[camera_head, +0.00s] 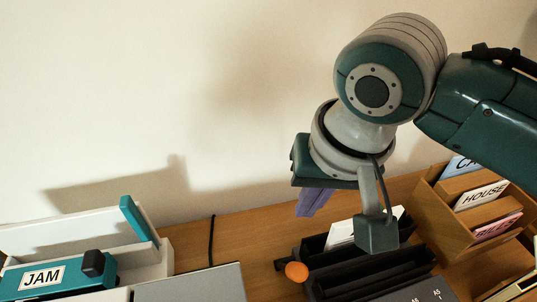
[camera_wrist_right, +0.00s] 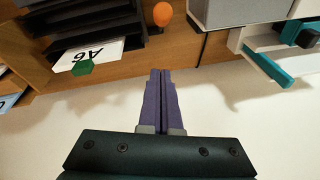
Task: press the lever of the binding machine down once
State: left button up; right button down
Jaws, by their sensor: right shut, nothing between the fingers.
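An orange ball knob (camera_head: 297,271) on a short dark stem stands between a grey box (camera_head: 192,284) and a stack of black trays (camera_head: 368,268). It looks like the lever's end, but which body it joins is hard to tell. The knob also shows at the top of the right wrist view (camera_wrist_right: 162,14). My right gripper (camera_head: 306,211) has purple fingers, shut and empty, above and behind the knob, apart from it. Its shut fingers also show in the right wrist view (camera_wrist_right: 160,74). My left gripper is out of view.
A white and teal machine labelled JAM (camera_head: 42,277) stands at the left, with an upright teal arm (camera_head: 139,219). A wooden card rack (camera_head: 452,225) stands at the right. A white A6 sheet (camera_wrist_right: 90,55) lies in the trays. A pale wall (camera_head: 150,90) rises behind.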

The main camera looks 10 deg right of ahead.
aim_at(293, 267)
jog(key=f, duration=0.2)
jog(key=s+a+f, duration=0.1)
jog(key=f, duration=0.2)
jog(key=s+f, duration=0.1)
jog(key=f, duration=0.1)
jog(key=shift+a+f, duration=0.15)
jog(key=shift+f, duration=0.1)
